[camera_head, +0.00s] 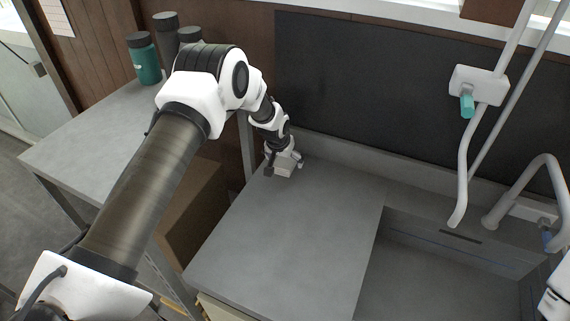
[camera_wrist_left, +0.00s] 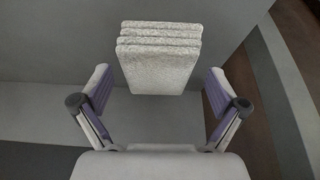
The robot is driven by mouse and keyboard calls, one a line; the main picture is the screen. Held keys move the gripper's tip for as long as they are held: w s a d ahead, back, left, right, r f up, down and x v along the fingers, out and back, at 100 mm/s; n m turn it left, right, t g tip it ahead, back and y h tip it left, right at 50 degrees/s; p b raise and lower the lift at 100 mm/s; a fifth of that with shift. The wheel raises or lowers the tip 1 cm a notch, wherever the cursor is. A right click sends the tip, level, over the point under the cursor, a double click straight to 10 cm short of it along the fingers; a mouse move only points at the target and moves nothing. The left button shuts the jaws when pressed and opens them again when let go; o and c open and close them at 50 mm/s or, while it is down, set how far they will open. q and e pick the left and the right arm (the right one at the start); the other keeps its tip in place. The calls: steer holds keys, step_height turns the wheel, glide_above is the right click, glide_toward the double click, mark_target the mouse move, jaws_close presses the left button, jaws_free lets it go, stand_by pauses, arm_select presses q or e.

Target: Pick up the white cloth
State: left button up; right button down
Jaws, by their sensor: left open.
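The white cloth (camera_wrist_left: 160,62) shows in the left wrist view as a pale, rough-textured block with several folded or stacked layers. It sits at the top middle of that view, ahead of the gripper. My left gripper (camera_wrist_left: 158,92) is open, with one finger to the left of the cloth and one to the right, clear space showing on both sides. In the head view my left gripper (camera_head: 284,163) is low at the back left of the grey counter.
The grey counter (camera_head: 290,240) is bare in front of my left gripper. A sink basin (camera_head: 430,285) with grey pipes (camera_head: 466,150) lies to the right. A dark panel (camera_head: 370,95) rises behind. A side table (camera_head: 105,135) holds a teal bottle (camera_head: 147,62) and dark containers.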

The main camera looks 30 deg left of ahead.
arm_select(q)
steer(key=shift+s, duration=0.15)
steer(key=c, duration=1.1)
steer(key=shift+c, duration=0.2)
steer(key=shift+r, duration=0.15)
